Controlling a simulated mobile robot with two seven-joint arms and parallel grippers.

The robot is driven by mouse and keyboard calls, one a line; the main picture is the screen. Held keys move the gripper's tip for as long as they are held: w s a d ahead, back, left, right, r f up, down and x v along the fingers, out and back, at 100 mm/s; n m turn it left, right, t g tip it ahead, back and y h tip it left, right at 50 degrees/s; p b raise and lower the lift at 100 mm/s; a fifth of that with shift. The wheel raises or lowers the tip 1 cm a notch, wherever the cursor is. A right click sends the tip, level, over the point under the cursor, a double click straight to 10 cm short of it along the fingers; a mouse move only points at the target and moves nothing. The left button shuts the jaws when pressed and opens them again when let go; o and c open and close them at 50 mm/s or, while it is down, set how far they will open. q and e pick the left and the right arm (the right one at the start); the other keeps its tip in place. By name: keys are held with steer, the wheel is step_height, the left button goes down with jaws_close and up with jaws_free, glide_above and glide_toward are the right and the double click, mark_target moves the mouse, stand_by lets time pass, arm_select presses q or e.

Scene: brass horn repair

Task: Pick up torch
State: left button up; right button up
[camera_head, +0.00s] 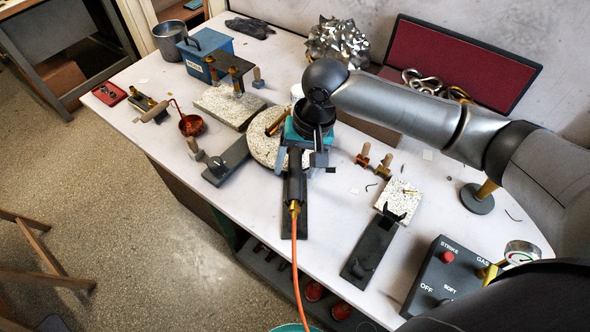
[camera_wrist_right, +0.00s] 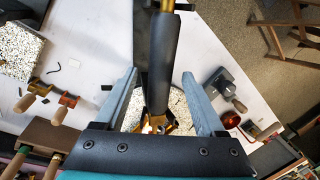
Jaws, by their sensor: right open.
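The torch (camera_head: 295,188) has a dark cylindrical handle and a brass fitting, with an orange hose (camera_head: 296,260) running off the front edge of the table. It lies over a dark stand or plate near the front edge. My right gripper (camera_head: 300,160) is over the torch, pointing down. In the right wrist view the torch handle (camera_wrist_right: 160,65) runs between the two grey fingers of the open right gripper (camera_wrist_right: 158,76), with gaps on both sides. Part of the torch's far end is hidden under the gripper in the head view. My left gripper is not in view.
A round speckled board (camera_head: 262,150) lies beneath and beside the gripper. A control box (camera_head: 446,277) stands at the right front. A copper ladle (camera_head: 192,125), a blue box (camera_head: 206,55) and a metal cup (camera_head: 171,40) stand left. A red-lined case (camera_head: 450,62) is at the back.

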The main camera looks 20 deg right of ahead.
steer(key=shift+a+f, duration=0.1)
steer(key=shift+f, duration=0.7)
steer(key=shift+c, duration=0.4)
jaws_close()
steer(key=shift+w+r, duration=0.1)
